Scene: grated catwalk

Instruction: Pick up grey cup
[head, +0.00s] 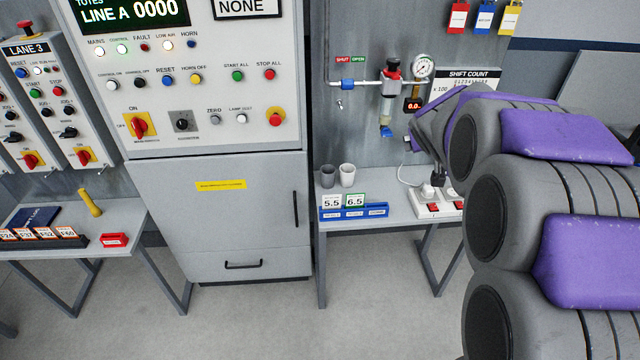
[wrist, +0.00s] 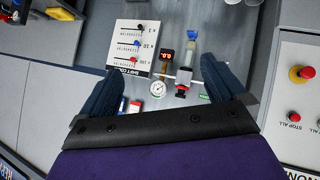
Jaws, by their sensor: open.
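The grey cup (head: 328,176) stands upright on the small right-hand table, near its back left corner. A white cup (head: 347,175) stands just to its right. In the wrist view my gripper (wrist: 160,78) is open, its two dark fingers wide apart with nothing between them. It faces the wall panel from some distance. Two pale shapes are cut off at the top edge of the wrist view; I cannot tell for sure which cup is which. In the head view my arm fills the right side, to the right of both cups, and the gripper is mostly hidden behind it.
The right-hand table (head: 335,242) also holds a blue rack (head: 354,212) with number cards in front of the cups and a power strip (head: 434,208) at right. A tall control cabinet (head: 220,205) stands left of it. A regulator with gauge (head: 422,67) projects above.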

